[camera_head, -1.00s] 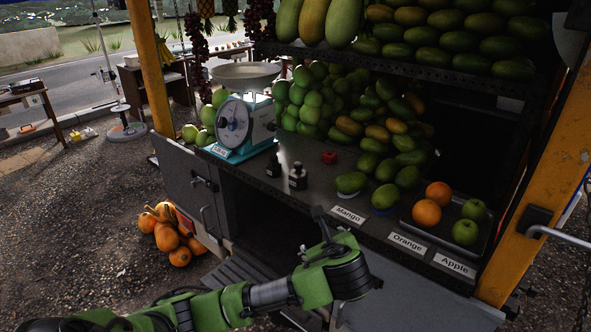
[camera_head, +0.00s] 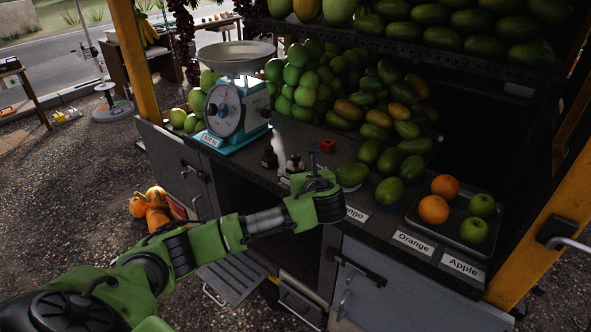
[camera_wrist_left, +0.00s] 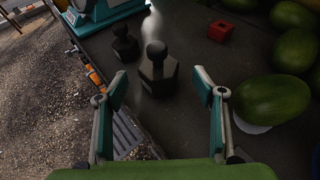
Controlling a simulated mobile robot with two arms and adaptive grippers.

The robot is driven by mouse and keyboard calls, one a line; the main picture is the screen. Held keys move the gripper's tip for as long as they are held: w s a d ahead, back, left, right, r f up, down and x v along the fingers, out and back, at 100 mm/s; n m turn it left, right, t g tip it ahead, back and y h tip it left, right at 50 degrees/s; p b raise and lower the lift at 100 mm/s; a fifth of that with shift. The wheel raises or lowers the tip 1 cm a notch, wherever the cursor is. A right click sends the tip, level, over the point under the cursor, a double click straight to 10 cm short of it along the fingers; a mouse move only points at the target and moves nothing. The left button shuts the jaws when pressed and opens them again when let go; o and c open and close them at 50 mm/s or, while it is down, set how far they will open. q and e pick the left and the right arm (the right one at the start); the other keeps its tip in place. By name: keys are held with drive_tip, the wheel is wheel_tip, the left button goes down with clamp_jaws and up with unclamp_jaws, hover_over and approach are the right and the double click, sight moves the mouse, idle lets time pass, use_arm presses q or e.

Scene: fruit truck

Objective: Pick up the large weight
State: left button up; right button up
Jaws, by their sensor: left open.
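The large weight (camera_wrist_left: 157,72) is a dark, knobbed block standing upright on the dark counter in the left wrist view. In the head view the large weight (camera_head: 295,163) shows just behind my left gripper, with its lower part hidden. My left gripper (camera_wrist_left: 160,86) is open and empty, its two teal-padded fingers spread on either side of the line to the large weight, which stands a little beyond the tips. A smaller dark weight (camera_wrist_left: 124,43) stands to its left, and also shows in the head view (camera_head: 270,158). My right gripper is not in view.
A teal scale (camera_head: 232,115) stands behind the weights. A small red cube (camera_head: 327,145) lies farther back. A green mango (camera_wrist_left: 270,102) sits close to the right finger. A tray (camera_head: 452,232) holds oranges and apples at right. The counter's front edge is close.

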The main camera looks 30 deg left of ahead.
sight(297, 168)
use_arm(q)
drive_tip(key=shift+w+a+p, duration=0.35)
drive_tip(key=shift+a+p, duration=0.2)
drive_tip(key=shift+p, duration=0.15)
drive_tip(key=p+x, duration=0.1)
drive_tip(key=x, duration=0.2)
drive_tip(key=shift+f, duration=0.1)
drive_tip(key=shift+w+a+f, duration=0.1)
drive_tip(key=shift+w+f, duration=0.05)
drive_tip(key=shift+f, duration=0.05)
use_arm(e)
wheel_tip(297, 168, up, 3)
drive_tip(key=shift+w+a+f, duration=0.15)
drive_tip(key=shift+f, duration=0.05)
use_arm(q)
clamp_jaws()
drive_tip(key=shift+r, duration=0.3)
drive_tip(key=shift+f, duration=0.1)
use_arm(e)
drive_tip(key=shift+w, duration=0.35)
